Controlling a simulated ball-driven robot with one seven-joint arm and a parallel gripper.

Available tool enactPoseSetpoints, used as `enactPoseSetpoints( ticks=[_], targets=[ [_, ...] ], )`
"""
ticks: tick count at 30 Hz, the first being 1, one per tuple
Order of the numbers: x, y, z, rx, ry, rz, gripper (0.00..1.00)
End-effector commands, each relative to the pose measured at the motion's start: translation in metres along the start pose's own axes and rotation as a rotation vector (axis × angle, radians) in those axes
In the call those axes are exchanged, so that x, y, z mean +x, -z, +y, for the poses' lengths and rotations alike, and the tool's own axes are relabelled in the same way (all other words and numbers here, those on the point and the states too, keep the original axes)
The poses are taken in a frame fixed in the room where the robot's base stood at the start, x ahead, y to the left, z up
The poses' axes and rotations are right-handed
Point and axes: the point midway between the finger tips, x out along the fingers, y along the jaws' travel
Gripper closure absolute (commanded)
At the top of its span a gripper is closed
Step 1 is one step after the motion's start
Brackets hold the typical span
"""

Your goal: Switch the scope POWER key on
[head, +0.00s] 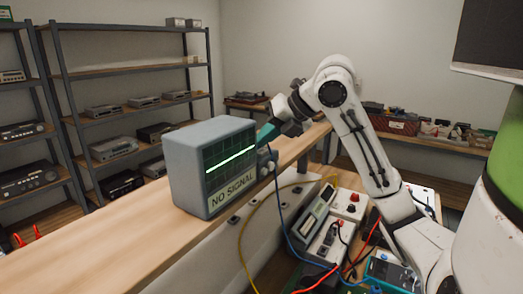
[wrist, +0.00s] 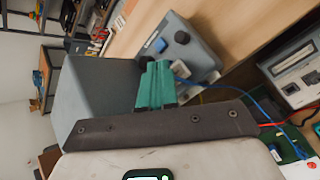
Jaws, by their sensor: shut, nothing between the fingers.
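The scope (head: 185,165) is a grey-blue box on the wooden bench. Its dark screen (head: 230,158) shows a bright green trace above a "NO SIGNAL" label (head: 232,188). A control panel with round knobs (head: 266,165) is at the screen's right. The scope's grey casing (wrist: 95,95) fills the left of the wrist view, with a panel beyond it carrying a blue key (wrist: 160,45) and a dark knob (wrist: 182,38). No POWER lettering is readable. My gripper (head: 266,134) has its teal fingers (wrist: 157,66) shut and empty, close by the panel; contact cannot be told.
A blue cable (head: 280,205) and a yellow cable (head: 243,235) hang over the bench edge. Instruments with red buttons (head: 338,222) crowd the space below my arm. Shelves (head: 130,70) of equipment stand at the back left. The bench's near left (head: 110,250) is clear.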

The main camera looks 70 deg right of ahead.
Motion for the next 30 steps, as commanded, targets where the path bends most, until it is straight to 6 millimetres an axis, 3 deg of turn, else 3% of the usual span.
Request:
enactPoseSetpoints(
  ticks=[24, 30],
  targets=[
    [-0.042, -0.030, 0.030, 0.000, -0.001, -0.001, 1.00],
    [-0.042, -0.030, 0.030, 0.000, 0.000, 0.000, 1.00]
  ],
)
